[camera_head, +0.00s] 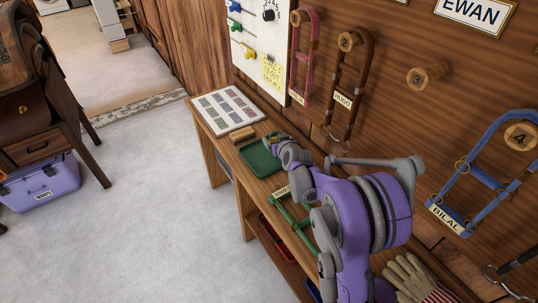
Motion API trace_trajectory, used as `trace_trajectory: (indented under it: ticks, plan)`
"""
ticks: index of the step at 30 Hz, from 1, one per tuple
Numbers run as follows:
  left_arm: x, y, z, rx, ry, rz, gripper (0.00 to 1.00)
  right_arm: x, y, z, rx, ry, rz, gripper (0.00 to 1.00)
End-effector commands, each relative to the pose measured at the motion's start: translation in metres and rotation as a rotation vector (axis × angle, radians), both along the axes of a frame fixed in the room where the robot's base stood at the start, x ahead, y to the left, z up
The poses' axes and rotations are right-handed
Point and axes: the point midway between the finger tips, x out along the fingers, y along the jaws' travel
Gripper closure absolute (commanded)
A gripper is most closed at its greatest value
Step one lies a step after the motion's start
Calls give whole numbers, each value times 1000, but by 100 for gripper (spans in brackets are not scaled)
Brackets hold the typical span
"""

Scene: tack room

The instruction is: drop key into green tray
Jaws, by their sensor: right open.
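The green tray (253,163) lies on the narrow wooden bench against the wall. My right gripper (270,140) is open over the tray's far right part and hides some of it. A small greenish patch shows at the fingertips; I cannot tell whether it is a key or part of the tray. My left gripper is not in view.
A picture sheet (227,109) and a wooden block (242,134) lie left of the tray. A green halter (292,213) and striped gloves (419,281) lie nearer. Halters hang on the wall, including a blue one (479,176). The floor at left is open.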

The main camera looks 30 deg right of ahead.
Motion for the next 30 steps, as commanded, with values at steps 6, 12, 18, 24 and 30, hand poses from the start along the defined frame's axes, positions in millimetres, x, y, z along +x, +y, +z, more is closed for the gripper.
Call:
trace_trajectory:
  ticks: [6, 12, 18, 24, 30]
  plan:
    - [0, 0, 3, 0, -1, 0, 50, -40, 8, 20, 0, 0, -1, 16]
    - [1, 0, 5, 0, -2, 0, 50, -68, 14, 34, 1, -1, -2, 16]
    - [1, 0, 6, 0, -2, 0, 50, -80, 17, 40, 0, 0, -1, 16]
    - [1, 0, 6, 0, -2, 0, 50, -81, 18, 40, 1, 0, 0, 16]
    - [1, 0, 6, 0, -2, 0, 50, -81, 18, 40, 1, 0, 0, 16]
